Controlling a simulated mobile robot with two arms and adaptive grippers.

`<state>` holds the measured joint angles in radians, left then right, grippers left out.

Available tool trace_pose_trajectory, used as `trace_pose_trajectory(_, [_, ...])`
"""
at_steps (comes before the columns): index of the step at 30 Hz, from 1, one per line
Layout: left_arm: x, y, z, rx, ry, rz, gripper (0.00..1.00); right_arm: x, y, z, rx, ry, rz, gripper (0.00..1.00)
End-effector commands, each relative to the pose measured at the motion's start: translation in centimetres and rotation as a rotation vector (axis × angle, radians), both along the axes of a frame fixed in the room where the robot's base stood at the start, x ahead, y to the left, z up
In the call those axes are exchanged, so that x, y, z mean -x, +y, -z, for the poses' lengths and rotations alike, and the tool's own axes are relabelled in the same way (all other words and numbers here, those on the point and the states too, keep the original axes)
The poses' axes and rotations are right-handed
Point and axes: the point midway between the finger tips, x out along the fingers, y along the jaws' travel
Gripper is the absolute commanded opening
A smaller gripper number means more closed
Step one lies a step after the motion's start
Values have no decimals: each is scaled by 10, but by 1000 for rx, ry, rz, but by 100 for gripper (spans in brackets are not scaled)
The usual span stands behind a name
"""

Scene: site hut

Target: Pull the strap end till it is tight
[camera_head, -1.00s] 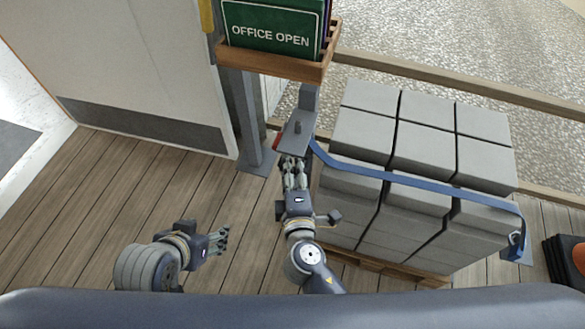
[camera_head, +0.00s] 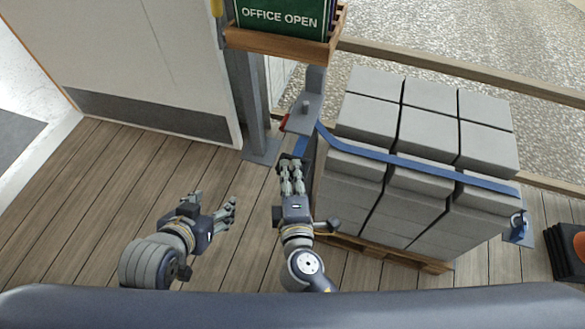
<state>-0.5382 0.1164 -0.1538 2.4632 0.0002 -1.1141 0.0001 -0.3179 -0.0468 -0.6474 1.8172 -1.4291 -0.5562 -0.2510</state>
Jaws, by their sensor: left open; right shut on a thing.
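A blue strap (camera_head: 420,165) runs across the stack of grey blocks (camera_head: 372,112), from a grey bracket (camera_head: 304,113) with a red part on the left to a hook fitting (camera_head: 518,224) at the right corner. It lies nearly straight along the blocks. A short blue strap end (camera_head: 300,147) shows below the bracket and leads to my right gripper (camera_head: 291,164), which is shut on it. The gripped part is hidden by the fingers. My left gripper (camera_head: 222,208) is open and empty, low over the floor to the left, apart from the strap.
The blocks stand on a wooden pallet (camera_head: 385,252). A post (camera_head: 250,105) and a wooden shelf (camera_head: 283,44) with a green "OFFICE OPEN" sign (camera_head: 281,18) stand behind the bracket. A dark stack with orange (camera_head: 566,255) lies at right. The plank floor at left is clear.

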Motion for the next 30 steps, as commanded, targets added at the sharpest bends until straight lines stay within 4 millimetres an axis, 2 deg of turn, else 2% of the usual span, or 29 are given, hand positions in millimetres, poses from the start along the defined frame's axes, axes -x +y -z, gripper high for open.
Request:
trace_pose_trajectory(3, [-15,-5,-10,19,-85,6,56,12,4,4,-1,6,-1,0])
trace_pose_trajectory(8, [-27,-10,-23,36,-165,12,56,22,7,3,-2,8,0,0])
trace_pose_trajectory(19, [-30,-12,-27,41,-183,13,56,24,8,3,-2,9,-1,0])
trace_pose_trajectory(20, [-30,-11,-27,41,-183,13,56,24,8,3,-2,9,-1,22])
trace_pose_trajectory(22, [-30,-11,-27,40,-182,13,56,24,8,3,-2,9,-1,36])
trace_pose_trajectory(30, [-30,-11,-27,40,-181,13,56,23,7,1,-3,5,0,36])
